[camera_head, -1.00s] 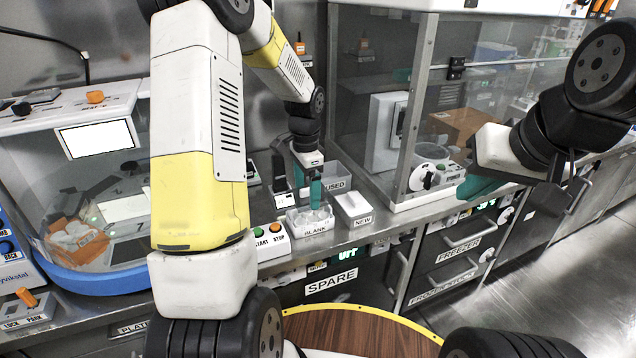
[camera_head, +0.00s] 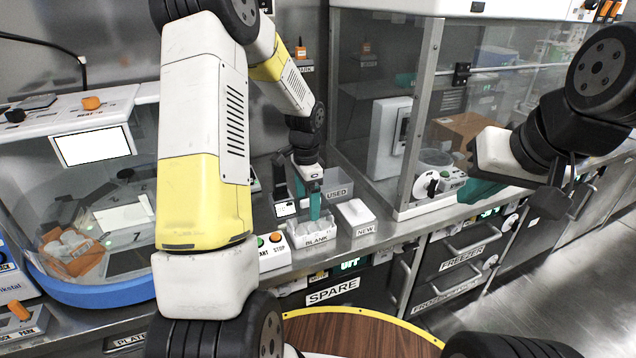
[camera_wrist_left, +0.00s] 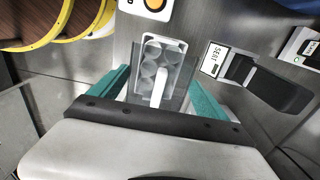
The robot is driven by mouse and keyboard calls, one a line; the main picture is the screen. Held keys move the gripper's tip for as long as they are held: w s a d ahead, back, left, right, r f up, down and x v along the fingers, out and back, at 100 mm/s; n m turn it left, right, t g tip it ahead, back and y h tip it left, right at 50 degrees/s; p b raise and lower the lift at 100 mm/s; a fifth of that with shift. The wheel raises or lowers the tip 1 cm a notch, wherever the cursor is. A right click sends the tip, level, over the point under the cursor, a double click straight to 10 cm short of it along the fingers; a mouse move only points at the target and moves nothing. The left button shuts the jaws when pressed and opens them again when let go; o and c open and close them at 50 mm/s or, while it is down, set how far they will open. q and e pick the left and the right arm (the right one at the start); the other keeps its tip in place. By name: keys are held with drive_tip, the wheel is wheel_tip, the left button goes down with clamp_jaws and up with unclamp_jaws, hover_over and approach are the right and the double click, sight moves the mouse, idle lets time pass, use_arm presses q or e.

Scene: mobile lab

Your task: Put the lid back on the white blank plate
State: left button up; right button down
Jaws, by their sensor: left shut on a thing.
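The white blank plate (camera_head: 312,231) stands on the steel bench behind the BLANK label. In the left wrist view its grey wells (camera_wrist_left: 152,58) show inside a pale frame. My left gripper (camera_head: 307,204) points down just above the plate, its teal fingers on either side. In the left wrist view the gripper (camera_wrist_left: 158,88) is shut on a clear, see-through lid (camera_wrist_left: 178,92), which overlaps the plate in the picture. I cannot tell whether lid and plate touch. My right gripper (camera_head: 482,190) is off to the right, away from the bench items; its jaw opening is not clear.
A white NEW box (camera_head: 356,211) stands right of the plate, and the grey USED bin (camera_head: 337,184) is behind. START and STOP buttons (camera_head: 270,252) are on the left. A glass-walled cabinet (camera_head: 385,110) rises behind right. A blue-rimmed machine (camera_head: 95,285) is at left.

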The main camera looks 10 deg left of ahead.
sight(308, 224)
use_arm(q)
drive_tip(key=shift+f, duration=1.4)
drive_tip(key=shift+f, duration=1.55)
drive_tip(key=o, duration=1.1)
drive_tip(key=shift+o, duration=0.2)
wheel_tip(308, 224, up, 6)
drive_tip(key=shift+r, duration=0.85)
